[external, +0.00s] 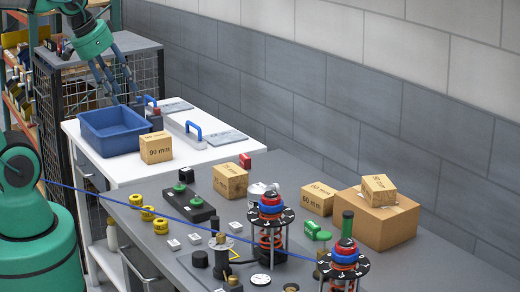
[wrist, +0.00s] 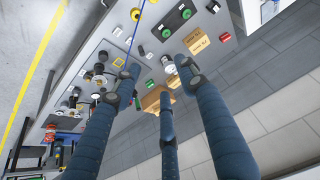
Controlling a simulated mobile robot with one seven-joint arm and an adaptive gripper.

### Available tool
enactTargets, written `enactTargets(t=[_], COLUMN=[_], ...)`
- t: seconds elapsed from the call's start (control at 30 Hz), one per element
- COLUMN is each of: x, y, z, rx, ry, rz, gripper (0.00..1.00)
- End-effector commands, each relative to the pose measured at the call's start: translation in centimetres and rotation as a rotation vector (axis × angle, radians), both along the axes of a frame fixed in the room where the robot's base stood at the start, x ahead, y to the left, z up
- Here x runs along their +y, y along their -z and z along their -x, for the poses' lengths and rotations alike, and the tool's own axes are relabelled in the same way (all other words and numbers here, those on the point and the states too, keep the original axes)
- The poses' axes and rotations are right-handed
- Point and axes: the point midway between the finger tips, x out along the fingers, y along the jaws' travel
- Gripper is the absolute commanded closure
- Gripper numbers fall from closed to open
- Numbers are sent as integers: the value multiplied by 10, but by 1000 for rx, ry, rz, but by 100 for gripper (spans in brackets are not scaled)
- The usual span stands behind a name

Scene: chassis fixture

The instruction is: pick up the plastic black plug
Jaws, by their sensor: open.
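A small black block (external: 186,175) sits further back, beside the plate with green knobs. I cannot tell for certain which is the plastic black plug. In the wrist view the small black parts are too small to separate.
A blue bin (external: 112,131) stands on the white table (external: 90,150). The grey table (external: 150,190) holds spring fixtures (external: 270,232), yellow rings (external: 147,213), cardboard boxes (external: 376,222) and a black plate (external: 174,205) with green knobs. A thin blue line crosses above it.

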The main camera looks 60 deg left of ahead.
Motion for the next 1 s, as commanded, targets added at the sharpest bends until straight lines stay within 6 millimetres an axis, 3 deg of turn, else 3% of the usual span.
enactTargets(t=[0.23, 0.47, 0.77, 1.0], x=[-14, -35, -67, -96], y=[15, 45, 105, 167], z=[-44, -93, -148, -180], rx=[80, 170, 287, 378], ry=[25, 52, 86, 114], rz=[-3, -11, -28, -52], gripper=[58, 58, 58, 58])
